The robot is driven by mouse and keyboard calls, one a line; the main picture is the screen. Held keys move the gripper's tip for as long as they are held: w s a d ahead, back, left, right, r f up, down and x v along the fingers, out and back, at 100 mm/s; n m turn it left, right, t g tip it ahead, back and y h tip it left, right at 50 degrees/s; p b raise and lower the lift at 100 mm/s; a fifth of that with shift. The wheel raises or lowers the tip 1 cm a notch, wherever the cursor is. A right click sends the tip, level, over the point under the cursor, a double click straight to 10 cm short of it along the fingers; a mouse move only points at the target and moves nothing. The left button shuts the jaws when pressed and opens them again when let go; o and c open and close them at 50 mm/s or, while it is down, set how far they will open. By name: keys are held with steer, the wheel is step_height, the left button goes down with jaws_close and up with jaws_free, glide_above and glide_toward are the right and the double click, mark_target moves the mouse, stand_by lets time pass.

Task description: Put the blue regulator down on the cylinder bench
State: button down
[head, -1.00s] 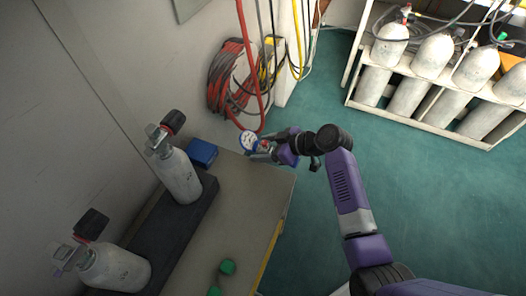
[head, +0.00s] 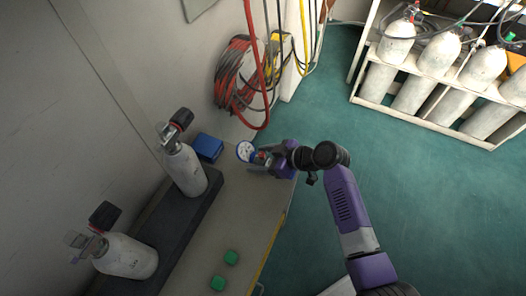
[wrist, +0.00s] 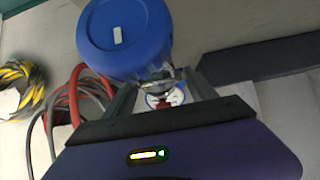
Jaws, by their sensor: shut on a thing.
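The blue regulator (head: 245,151) shows a round white dial with a blue rim in the head view. In the wrist view its large round blue part (wrist: 123,38) and a metal fitting stand out beyond the jaws. My gripper (head: 263,158) is shut on the regulator by its fitting; it also shows in the wrist view (wrist: 165,88). The regulator appears over the far end of the cylinder bench (head: 236,210), a grey-brown top with a yellow front edge. I cannot tell whether it touches the top.
A blue box (head: 208,147) lies on the bench left of the regulator. Two white cylinders (head: 186,170) (head: 128,257) stand on a dark base. Green caps (head: 231,257) lie nearer. Coiled hoses (head: 238,75) hang on the wall behind. A cylinder rack (head: 435,122) stands right. Mid-bench is clear.

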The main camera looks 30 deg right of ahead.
steer(key=shift+s+a, duration=0.25)
steer(key=shift+a, duration=0.1)
steer(key=shift+s+a, duration=0.15)
steer(key=shift+a, duration=0.05)
steer(key=shift+f+b, duration=1.7)
steer(key=shift+b, duration=0.15)
stand_by(2.0)
steer(key=shift+c, duration=1.9)
jaws_free()
steer(key=shift+o, duration=0.9)
steer(key=shift+s+f, duration=0.1)
steer(key=shift+f, duration=0.05)
steer(key=shift+v, duration=3.95)
